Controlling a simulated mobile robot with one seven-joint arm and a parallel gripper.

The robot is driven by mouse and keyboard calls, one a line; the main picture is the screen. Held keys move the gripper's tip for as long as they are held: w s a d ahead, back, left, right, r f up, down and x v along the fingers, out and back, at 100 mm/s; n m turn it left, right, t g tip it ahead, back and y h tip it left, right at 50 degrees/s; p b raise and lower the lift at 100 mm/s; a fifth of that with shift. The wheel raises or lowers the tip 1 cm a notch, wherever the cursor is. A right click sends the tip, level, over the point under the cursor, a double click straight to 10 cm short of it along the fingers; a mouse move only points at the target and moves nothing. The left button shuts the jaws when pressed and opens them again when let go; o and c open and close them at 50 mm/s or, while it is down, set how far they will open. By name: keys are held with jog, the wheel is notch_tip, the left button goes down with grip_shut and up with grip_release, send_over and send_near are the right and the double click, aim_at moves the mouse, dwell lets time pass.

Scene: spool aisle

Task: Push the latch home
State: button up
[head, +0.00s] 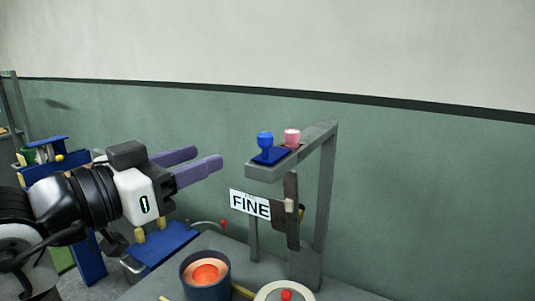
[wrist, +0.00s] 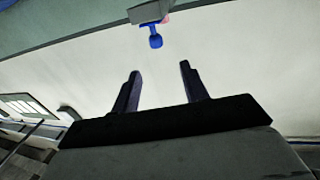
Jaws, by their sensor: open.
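My gripper (head: 208,157) is open and empty, its two purple fingers pointing right toward a grey post frame (head: 325,190). A gap separates the fingertips from the frame. In the wrist view my gripper (wrist: 160,70) has nothing between its fingers. A blue knob (head: 265,140) and a pink knob (head: 292,136) stand on top of the frame.
Below stand a dark round pot with an orange inside (head: 205,273) and a pale disc with a red button (head: 286,295). A blue tray (head: 165,247) lies under my gripper. A thin lever with a red tip (head: 223,224) is nearby. The green wall (head: 430,170) is behind.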

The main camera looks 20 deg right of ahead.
aim_at(260, 144)
jog(key=p+x, duration=0.1)
jog(key=x, duration=0.3)
jog(key=p+x, duration=0.1)
jog(key=x, duration=0.4)
jog(key=f+p+x, duration=0.1)
jog(key=x, duration=0.4)
jog(key=shift+s+d, duration=0.15)
jog(key=shift+s, duration=0.15)
grip_shut()
